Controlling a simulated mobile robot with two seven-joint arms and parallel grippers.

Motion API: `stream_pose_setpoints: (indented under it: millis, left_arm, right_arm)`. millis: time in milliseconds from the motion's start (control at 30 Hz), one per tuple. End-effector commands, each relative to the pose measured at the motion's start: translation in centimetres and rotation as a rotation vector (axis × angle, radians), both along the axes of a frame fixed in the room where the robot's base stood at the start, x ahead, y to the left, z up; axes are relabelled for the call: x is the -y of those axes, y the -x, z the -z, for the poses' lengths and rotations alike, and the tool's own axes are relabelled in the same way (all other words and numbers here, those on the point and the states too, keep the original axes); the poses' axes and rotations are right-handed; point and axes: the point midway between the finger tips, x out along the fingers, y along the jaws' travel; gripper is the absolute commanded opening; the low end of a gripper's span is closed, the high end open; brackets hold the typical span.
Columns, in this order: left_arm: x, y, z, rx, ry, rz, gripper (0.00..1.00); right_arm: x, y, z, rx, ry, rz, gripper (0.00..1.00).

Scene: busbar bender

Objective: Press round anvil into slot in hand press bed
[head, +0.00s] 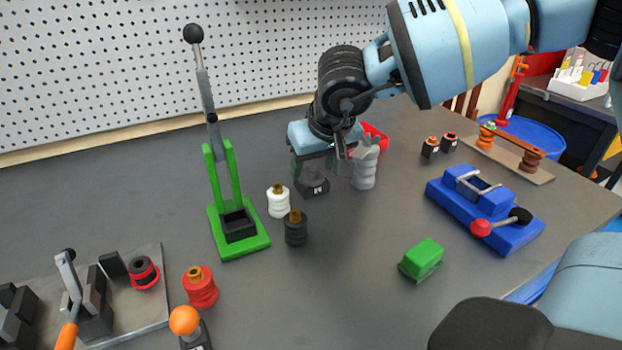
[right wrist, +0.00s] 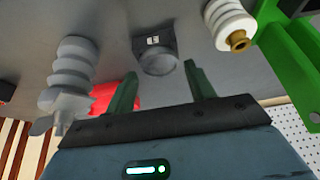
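The green hand press (head: 238,240) stands left of centre on the table, its lever upright with a black ball on top. A dark slot (head: 238,222) is in its bed. A small dark block with a rounded end and a white mark, which looks like the round anvil (head: 315,188), lies on the table to the right of the press. In the right wrist view the anvil (right wrist: 157,55) is just beyond the fingertips, between their lines. My right gripper (head: 316,172) points down over it, its green fingers (right wrist: 161,72) open and empty. My left gripper is not in view.
A grey ribbed insulator (head: 365,168) and red tray (head: 372,137) are close right of the gripper. A green block (head: 422,259) and blue fixture (head: 485,208) lie right.

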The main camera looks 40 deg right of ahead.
Motion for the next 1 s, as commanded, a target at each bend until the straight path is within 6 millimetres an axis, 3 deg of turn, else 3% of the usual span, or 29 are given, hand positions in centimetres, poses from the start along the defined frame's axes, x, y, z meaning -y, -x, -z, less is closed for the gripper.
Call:
stream_pose_setpoints:
  millis: [33,300,1000]
  left_arm:
    - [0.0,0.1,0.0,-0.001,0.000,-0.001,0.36]
    - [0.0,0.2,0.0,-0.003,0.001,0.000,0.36]
    - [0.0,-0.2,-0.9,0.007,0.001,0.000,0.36]
  right_arm:
    - [0.0,0.0,0.0,0.000,0.000,0.000,0.47]
    - [0.0,0.0,-0.1,0.002,0.000,0.000,0.15]
    - [0.0,0.0,-1.7,0.003,0.001,0.000,0.15]
